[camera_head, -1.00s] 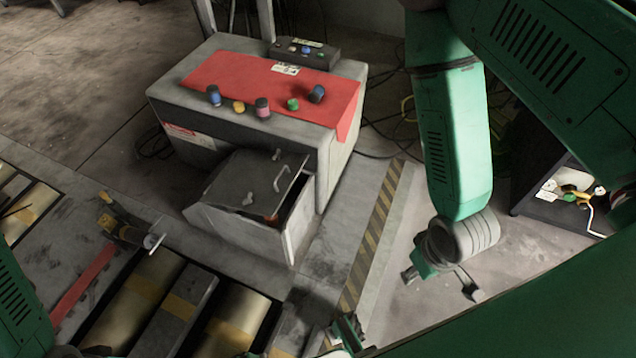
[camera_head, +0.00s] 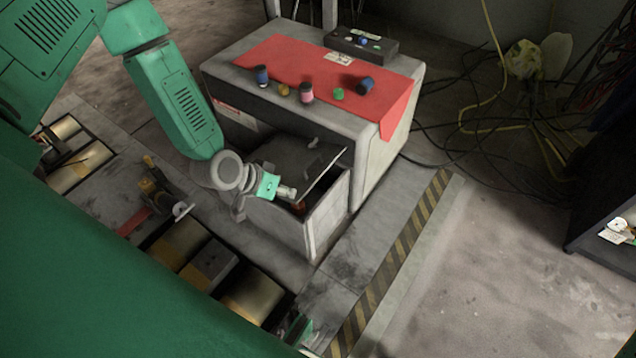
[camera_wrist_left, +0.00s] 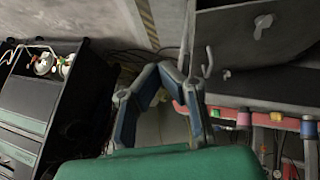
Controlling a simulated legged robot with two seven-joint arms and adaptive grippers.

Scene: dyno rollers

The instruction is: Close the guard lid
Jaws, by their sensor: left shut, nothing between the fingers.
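The guard lid (camera_head: 293,153) is a dark grey panel on the low box (camera_head: 328,212) in front of the red-topped cabinet. It stands tilted partly open, with a dark gap along its near side, and carries a pale handle. In the left wrist view, the lid (camera_wrist_left: 228,38) fills the upper right with its hooked handle. My left gripper (camera_head: 287,192) is shut and empty beside the lid's near edge, at the gap. I cannot tell whether it touches. Its fingers also show in the left wrist view (camera_wrist_left: 165,80). My right gripper is not in view.
Rollers (camera_head: 255,293) lie in the floor at the lower left. A striped strip (camera_head: 400,255) and open floor are right of the box. Cables lie behind.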

